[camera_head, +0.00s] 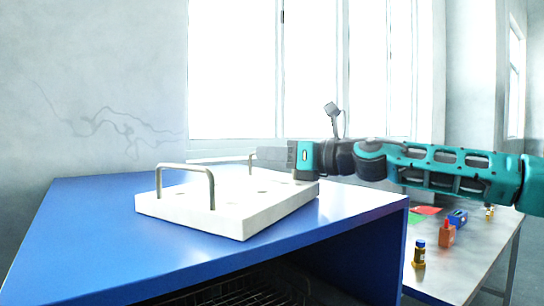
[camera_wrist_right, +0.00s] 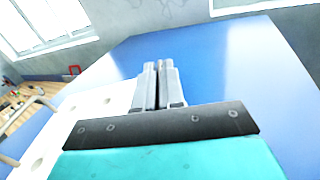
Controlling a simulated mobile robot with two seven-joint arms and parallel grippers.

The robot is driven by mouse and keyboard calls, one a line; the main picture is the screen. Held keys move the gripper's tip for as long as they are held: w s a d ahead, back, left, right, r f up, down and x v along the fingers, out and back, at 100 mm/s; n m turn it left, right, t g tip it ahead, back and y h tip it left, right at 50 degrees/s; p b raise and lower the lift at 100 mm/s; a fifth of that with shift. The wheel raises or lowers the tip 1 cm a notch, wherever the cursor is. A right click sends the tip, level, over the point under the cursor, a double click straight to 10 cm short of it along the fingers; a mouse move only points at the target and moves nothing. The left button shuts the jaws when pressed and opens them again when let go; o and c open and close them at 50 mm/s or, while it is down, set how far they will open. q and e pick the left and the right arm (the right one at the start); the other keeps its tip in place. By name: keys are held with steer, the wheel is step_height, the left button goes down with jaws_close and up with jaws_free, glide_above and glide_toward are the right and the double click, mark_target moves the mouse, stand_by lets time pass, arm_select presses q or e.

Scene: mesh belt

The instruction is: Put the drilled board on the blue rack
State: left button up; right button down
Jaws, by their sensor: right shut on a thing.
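The drilled board (camera_head: 235,205) is a thick white slab with holes in its top and a metal bar handle (camera_head: 187,182) at its near left end. It lies on, or just over, the blue top of the rack (camera_head: 110,245); I cannot tell if it bears fully. My right gripper (camera_head: 270,155) comes in from the right, shut at the board's far handle, which is mostly hidden by the fingers. In the right wrist view its fingers (camera_wrist_right: 158,85) are together, with the board (camera_wrist_right: 90,110) to the left and blue top beyond. My left gripper is not in view.
A dark wire mesh (camera_head: 255,288) shows inside the rack, under its top. At right stands a lower table (camera_head: 465,265) with a yellow-brown bottle (camera_head: 419,255), an orange bottle (camera_head: 446,234) and a blue item (camera_head: 458,218). The blue top is clear left of the board.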

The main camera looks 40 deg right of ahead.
steer(key=shift+f, duration=0.1)
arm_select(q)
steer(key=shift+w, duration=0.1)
arm_select(e)
steer(key=c, duration=1.2)
jaws_free()
steer(key=shift+c, duration=0.2)
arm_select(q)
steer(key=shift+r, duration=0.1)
arm_select(e)
steer(key=shift+r, duration=0.2)
steer(key=shift+s+d+f+b, duration=0.15)
steer(key=shift+s+b, duration=0.3)
steer(key=shift+s, duration=0.05)
steer(key=b+v, duration=0.4)
steer(key=v, duration=0.6)
steer(key=shift+s+b, duration=0.1)
steer(key=shift+b, duration=0.25)
steer(key=shift+s+d, duration=0.1)
steer(key=shift+s, duration=0.15)
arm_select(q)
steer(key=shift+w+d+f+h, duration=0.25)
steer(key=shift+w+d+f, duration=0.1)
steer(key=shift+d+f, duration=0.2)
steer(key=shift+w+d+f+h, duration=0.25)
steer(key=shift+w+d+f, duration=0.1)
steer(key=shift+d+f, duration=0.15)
arm_select(e)
steer(key=shift+s, duration=0.15)
